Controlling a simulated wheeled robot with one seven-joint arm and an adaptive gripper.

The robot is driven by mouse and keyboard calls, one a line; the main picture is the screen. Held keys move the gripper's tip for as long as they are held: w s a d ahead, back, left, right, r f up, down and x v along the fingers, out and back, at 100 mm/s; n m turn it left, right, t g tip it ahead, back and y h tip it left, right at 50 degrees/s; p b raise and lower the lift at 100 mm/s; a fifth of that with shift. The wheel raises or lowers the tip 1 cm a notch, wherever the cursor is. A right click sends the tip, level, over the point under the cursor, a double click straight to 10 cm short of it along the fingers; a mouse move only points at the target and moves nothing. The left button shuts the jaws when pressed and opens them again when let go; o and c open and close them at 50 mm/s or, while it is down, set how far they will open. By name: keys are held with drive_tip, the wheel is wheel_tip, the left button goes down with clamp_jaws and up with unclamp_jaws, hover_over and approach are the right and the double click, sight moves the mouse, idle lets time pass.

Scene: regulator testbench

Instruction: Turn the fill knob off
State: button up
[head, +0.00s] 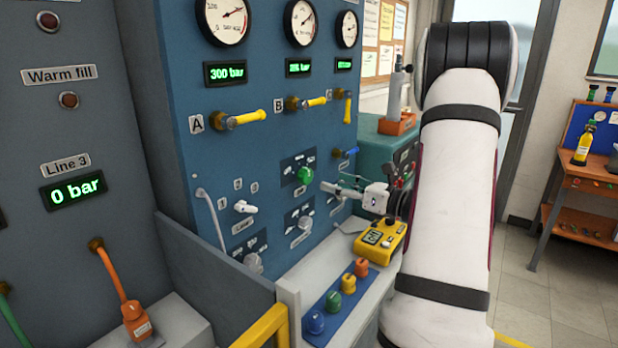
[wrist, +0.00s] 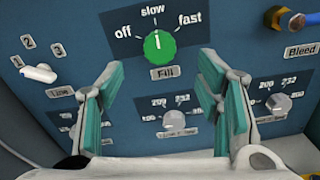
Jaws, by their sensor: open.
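The fill knob is a round green knob (wrist: 160,46) on the blue panel, above the label "Fill" in the wrist view. Its white mark points up, close to "slow", with "off" at left and "fast" at right. It also shows in the head view (head: 304,174). My gripper (wrist: 162,85) is open and empty, its two teal-padded fingers spread below and to either side of the knob, apart from it. In the head view my gripper (head: 338,188) is in front of the panel, just right of and below the green knob.
A white line selector (wrist: 40,72) is left of the knob and a grey knob (wrist: 279,103) is at lower right. A brass bleed fitting (wrist: 290,20) juts out at upper right. A yellow meter (head: 380,240) and colored plugs (head: 348,284) occupy the bench ledge below.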

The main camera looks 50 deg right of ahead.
sight(309, 176)
drive_tip(key=w, duration=0.5)
drive_tip(key=w+a, duration=0.1)
drive_tip(key=w, duration=0.2)
drive_tip(key=shift+w+a, duration=0.1)
drive_tip(key=shift+w, duration=0.2)
drive_tip(key=shift+c, duration=0.5)
drive_tip(key=c, duration=1.1)
